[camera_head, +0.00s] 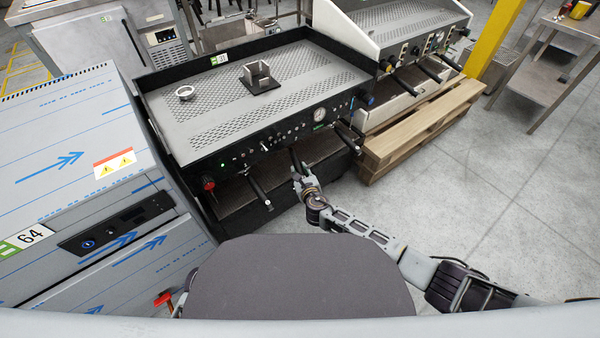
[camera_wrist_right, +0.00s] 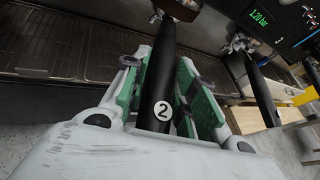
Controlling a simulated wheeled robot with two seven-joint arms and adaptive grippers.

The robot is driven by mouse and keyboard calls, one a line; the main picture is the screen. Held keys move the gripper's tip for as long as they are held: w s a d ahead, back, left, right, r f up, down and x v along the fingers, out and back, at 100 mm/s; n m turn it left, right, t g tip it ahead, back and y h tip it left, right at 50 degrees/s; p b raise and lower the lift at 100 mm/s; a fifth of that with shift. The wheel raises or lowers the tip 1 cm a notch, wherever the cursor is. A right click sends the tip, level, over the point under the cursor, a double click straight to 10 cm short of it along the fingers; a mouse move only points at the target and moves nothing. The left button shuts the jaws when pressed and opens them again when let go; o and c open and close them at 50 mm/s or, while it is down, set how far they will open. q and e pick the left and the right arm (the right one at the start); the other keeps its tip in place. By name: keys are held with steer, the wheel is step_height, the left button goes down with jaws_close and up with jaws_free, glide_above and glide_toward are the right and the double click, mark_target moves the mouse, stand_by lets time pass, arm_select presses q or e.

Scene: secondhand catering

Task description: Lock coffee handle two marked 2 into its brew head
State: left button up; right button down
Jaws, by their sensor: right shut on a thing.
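Coffee handle two is a black bar with a white disc marked 2 (camera_wrist_right: 163,108) in the right wrist view. My right gripper, with green-padded fingers (camera_wrist_right: 160,88), is shut on it from both sides. The handle's metal head end (camera_wrist_right: 178,12) reaches the top edge of that view; its brew head is out of frame, so I cannot tell whether it is seated. In the head view my right gripper (camera_head: 306,187) is at the front of the black coffee machine (camera_head: 275,135), and the handle (camera_head: 295,160) points out from under the front panel. My left gripper is not in view.
Other black handles stick out to the left (camera_head: 258,188) and right (camera_head: 347,136) of the held one. A steel cabinet (camera_head: 85,160) stands close on the left. A wooden pallet (camera_head: 425,125) and a second machine (camera_head: 400,35) are at right. Floor (camera_head: 480,180) is clear.

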steer(key=shift+w+d+r+n+g+y, duration=0.1)
steer(key=shift+w+d+n+g+y, duration=0.1)
steer(key=shift+w+d+n+y, duration=0.3)
steer(key=shift+w+d+n+g+y, duration=0.2)
steer(key=shift+d+n+y, duration=0.3)
steer(key=shift+d+y, duration=0.3)
stand_by(1.9)
steer(key=shift+w+d+n+g+y+b, duration=0.15)
steer(key=shift+w+d+n+g+y, duration=0.05)
steer(key=shift+w+d+n+y, duration=0.2)
steer(key=shift+w+d+n+g+y+b, duration=0.2)
steer(key=shift+d+n+y, duration=0.1)
steer(key=shift+d, duration=0.2)
stand_by(1.6)
steer(key=c, duration=1.1)
jaws_free()
steer(key=shift+s, duration=0.1)
steer(key=shift+o, duration=0.2)
steer(key=shift+s+d, duration=0.1)
steer(key=shift+s+d, duration=0.1)
steer(key=v, duration=1.1)
steer(key=shift+s, duration=0.25)
